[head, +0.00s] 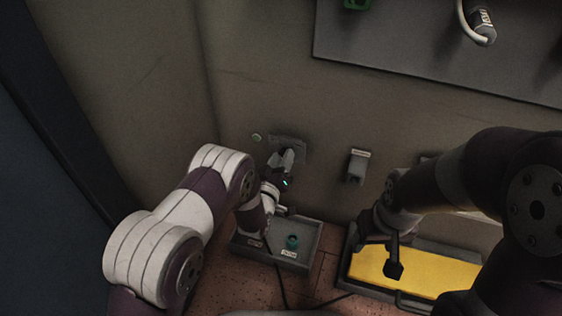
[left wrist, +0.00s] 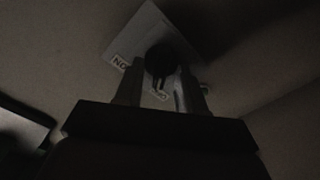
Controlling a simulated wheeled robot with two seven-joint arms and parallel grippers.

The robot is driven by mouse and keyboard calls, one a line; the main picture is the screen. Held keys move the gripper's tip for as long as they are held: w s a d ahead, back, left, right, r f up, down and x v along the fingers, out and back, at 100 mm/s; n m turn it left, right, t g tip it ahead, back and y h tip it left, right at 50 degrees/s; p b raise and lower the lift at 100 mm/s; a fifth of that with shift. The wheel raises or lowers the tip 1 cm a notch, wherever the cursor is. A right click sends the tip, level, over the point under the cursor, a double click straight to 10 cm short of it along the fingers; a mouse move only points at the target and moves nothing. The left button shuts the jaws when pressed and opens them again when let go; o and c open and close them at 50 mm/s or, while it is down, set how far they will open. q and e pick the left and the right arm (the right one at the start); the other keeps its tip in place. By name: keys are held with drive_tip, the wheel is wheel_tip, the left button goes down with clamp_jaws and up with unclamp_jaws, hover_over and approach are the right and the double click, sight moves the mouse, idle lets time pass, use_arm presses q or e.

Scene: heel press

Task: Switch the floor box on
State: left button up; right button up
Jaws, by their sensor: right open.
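A grey box (head: 313,243) stands on the floor at the wall's foot, with a teal knob (head: 292,241) and white labels on it. Above it, a grey plate (head: 299,143) is fixed on the wall. My left gripper (head: 285,158) is at this plate. In the left wrist view the plate (left wrist: 136,35) carries a dark round knob (left wrist: 160,58) and white labels, one seeming to read ON. My left fingers (left wrist: 160,88) stand apart on both sides of the knob; contact is unclear. My right gripper (head: 393,263) is open and empty, above a yellow surface.
A yellow-topped platform (head: 425,275) with a grey frame lies on the floor at the right. A small grey bracket (head: 357,166) sticks out from the wall. A small pale green object (head: 256,137) is on the wall left of the plate. Dark cables (head: 281,287) cross the red floor.

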use_arm(q)
clamp_jaws()
drive_tip(key=shift+m, duration=0.3)
drive_tip(key=shift+s+d+f+m+p, duration=0.15)
drive_tip(key=shift+m+p, duration=1.1)
drive_tip(key=shift+m, duration=2.1)
drive_tip(key=shift+s+d+r+m+p, duration=0.15)
drive_tip(key=shift+m+p, duration=1.05)
drive_tip(key=shift+m, duration=2.15)
drive_tip(key=shift+w+f, duration=0.1)
drive_tip(key=shift+f, duration=0.05)
unclamp_jaws()
